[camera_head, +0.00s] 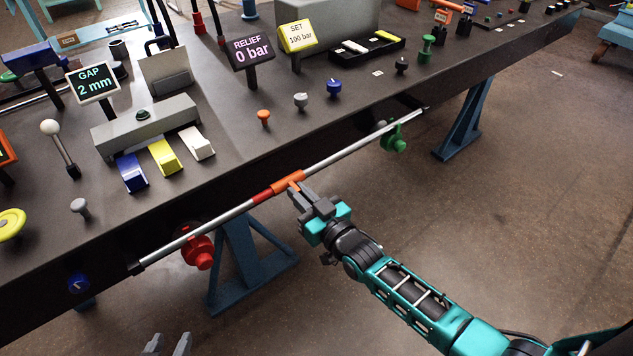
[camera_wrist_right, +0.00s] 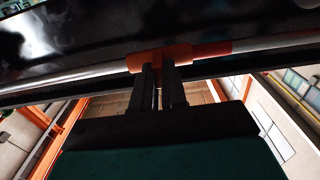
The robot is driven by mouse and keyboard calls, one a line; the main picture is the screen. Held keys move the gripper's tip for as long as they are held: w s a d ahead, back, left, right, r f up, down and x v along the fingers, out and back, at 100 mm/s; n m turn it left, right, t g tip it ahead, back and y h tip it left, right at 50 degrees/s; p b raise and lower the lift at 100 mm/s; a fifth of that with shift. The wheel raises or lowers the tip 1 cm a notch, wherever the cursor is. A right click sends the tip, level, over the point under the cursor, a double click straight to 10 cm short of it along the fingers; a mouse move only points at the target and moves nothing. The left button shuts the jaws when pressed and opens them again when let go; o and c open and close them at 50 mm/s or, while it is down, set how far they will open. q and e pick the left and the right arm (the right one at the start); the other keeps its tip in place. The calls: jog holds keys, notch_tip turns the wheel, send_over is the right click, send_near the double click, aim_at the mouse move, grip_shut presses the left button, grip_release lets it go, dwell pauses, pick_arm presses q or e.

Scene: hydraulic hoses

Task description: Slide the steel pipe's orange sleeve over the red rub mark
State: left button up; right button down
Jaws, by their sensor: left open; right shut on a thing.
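The steel pipe (camera_head: 220,219) runs along the bench's front edge. Its orange sleeve (camera_head: 287,182) sits near the middle of the pipe. The red rub mark (camera_head: 262,195) shows bare just left of the sleeve, close against its end. My right gripper (camera_head: 298,191) is shut on the sleeve from the front. In the right wrist view, the fingers (camera_wrist_right: 158,72) meet the sleeve (camera_wrist_right: 150,61), with the red mark (camera_wrist_right: 215,48) right of it. My left gripper (camera_head: 168,346) is open and empty at the bottom edge, well below the pipe.
A red valve (camera_head: 198,252) hangs below the pipe at left, and a green valve (camera_head: 395,141) sits by its right part. The dark bench (camera_head: 330,125) carries knobs, signs and coloured blocks. Blue bench legs (camera_head: 245,262) stand below. Floor space in front is clear.

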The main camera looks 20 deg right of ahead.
jog(key=a, duration=0.2)
jog(key=s+a, duration=0.1)
jog(key=a, duration=0.1)
jog(key=s+a, duration=0.1)
jog(key=a, duration=0.1)
jog(key=shift+s+p, duration=0.1)
jog(key=shift+p, duration=0.2)
jog(key=c, duration=1.2)
grip_release()
jog(key=shift+d, duration=0.1)
jog(key=shift+o, duration=0.2)
jog(key=p+v, duration=0.1)
jog(key=v, duration=1.2)
